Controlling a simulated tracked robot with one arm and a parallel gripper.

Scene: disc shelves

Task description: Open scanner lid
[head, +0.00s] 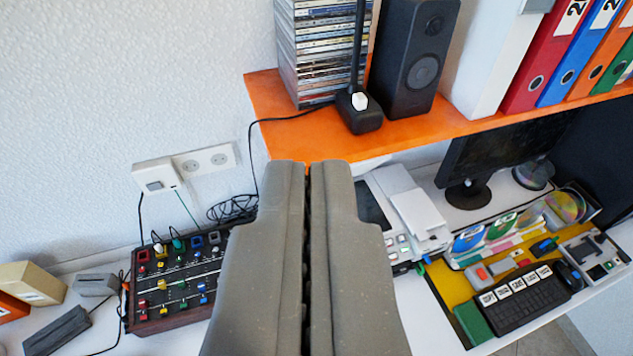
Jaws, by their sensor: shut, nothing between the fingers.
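My gripper (308,172) is shut and empty, with its two grey fingers side by side in the middle of the view. A white device with small buttons, which looks like the scanner (418,212), stands on the white desk just right of my fingers. A dark panel (372,206) shows at its left side. My right finger hides part of the device, and I cannot tell how its lid stands. My fingertips appear to its left in the picture, apart from it as far as I can see.
An orange shelf (290,118) above the desk holds a disc stack (310,50), a black speaker (415,60) and binders (540,60). A button box (175,285) stands left of my gripper. A monitor (500,150) and a keyboard (515,298) are at right.

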